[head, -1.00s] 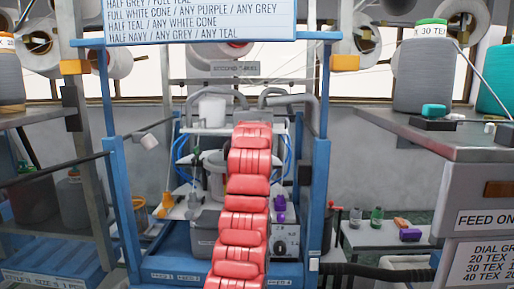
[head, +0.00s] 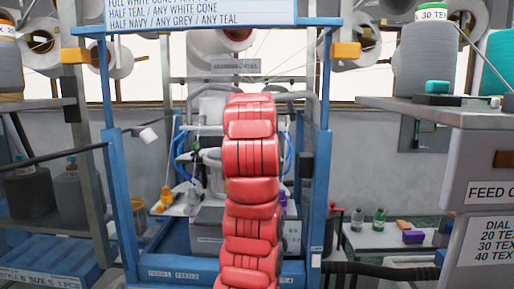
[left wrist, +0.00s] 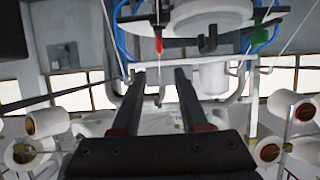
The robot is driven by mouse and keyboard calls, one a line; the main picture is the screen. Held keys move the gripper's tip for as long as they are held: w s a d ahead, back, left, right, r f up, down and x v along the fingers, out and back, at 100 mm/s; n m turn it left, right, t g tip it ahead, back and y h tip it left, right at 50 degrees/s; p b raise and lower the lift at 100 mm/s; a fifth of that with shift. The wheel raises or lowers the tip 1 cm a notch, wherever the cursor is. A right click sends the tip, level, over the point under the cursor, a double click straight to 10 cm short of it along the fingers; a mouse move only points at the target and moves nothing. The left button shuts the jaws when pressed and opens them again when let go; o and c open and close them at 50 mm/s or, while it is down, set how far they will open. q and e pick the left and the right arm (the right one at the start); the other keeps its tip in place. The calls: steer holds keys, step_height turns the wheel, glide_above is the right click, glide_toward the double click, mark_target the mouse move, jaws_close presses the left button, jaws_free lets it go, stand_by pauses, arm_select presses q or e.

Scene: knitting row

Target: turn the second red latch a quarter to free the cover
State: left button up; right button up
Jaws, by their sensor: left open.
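In the left wrist view my left gripper (left wrist: 159,73) is open, with two dark fingers apart and nothing between them. Just beyond the fingertips hangs a small red piece (left wrist: 159,45) below a white round plate (left wrist: 185,18); I cannot tell whether it is a latch or which one. The plate carries black clips. In the head view my red segmented arm covers the middle of the machine, hiding the gripper and most of the cover area. No latch can be clearly made out there. My right gripper is in neither view.
A blue frame (head: 319,150) stands around the machine. A grey shelf (head: 450,112) with yarn cones is at the right. A low table (head: 375,243) with small bottles stands behind it. In the left wrist view, white cones (left wrist: 285,104) lie to both sides.

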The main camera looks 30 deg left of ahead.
arm_select(q)
steer(key=b+v, duration=0.1)
steer(key=v, duration=0.4)
steer(key=shift+s+d+r+b, duration=0.1)
steer(key=shift+s+d+b, duration=0.1)
steer(key=shift+b, duration=0.15)
